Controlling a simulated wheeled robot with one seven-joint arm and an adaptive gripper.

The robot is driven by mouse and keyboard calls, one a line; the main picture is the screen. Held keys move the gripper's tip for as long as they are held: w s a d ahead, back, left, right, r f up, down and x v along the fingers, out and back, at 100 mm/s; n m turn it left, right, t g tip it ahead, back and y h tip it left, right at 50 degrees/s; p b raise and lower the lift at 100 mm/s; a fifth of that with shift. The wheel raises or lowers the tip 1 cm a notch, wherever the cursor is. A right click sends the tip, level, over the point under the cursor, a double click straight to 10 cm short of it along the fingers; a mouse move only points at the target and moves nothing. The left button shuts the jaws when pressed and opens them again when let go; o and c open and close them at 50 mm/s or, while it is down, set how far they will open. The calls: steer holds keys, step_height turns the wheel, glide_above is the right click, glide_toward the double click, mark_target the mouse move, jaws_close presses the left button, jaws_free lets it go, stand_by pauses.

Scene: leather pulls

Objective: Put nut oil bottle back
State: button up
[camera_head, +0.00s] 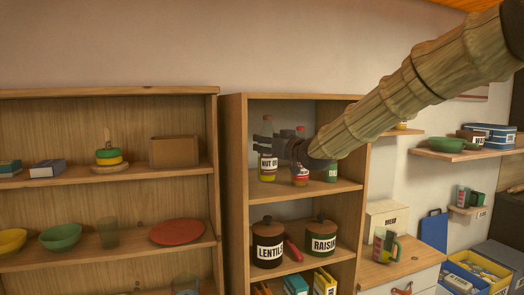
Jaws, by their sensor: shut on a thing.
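The nut oil bottle (267,165) is a clear bottle with a dark-lettered white label and a yellowish base. It is upright at the left of the upper shelf (335,189) of the middle cabinet. My gripper (268,143) reaches in from the upper right and is shut on the bottle above its label. The dark fingers hide part of its upper body. I cannot tell whether its base touches the shelf. A red-capped bottle (300,178) and a green container (331,174) stand to its right, partly hidden by my gripper and arm.
The cabinet's left side wall (235,190) is close to the bottle. Lentils (267,250) and raisin (321,243) jars stand on the shelf below. The left shelf unit holds bowls, a red plate (177,232) and a brown box (174,151). A counter with a green mug (385,246) is at right.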

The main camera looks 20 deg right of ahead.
steer(key=w+f+p, duration=0.1)
steer(key=w+a+f+p, duration=0.1)
steer(key=w+f, duration=0.1)
steer(key=shift+w+p, duration=0.25)
steer(key=shift+p, duration=0.1)
steer(key=shift+f, duration=0.35)
steer(key=shift+s+d, duration=0.1)
steer(key=shift+d, duration=0.05)
steer(key=shift+f, duration=0.1)
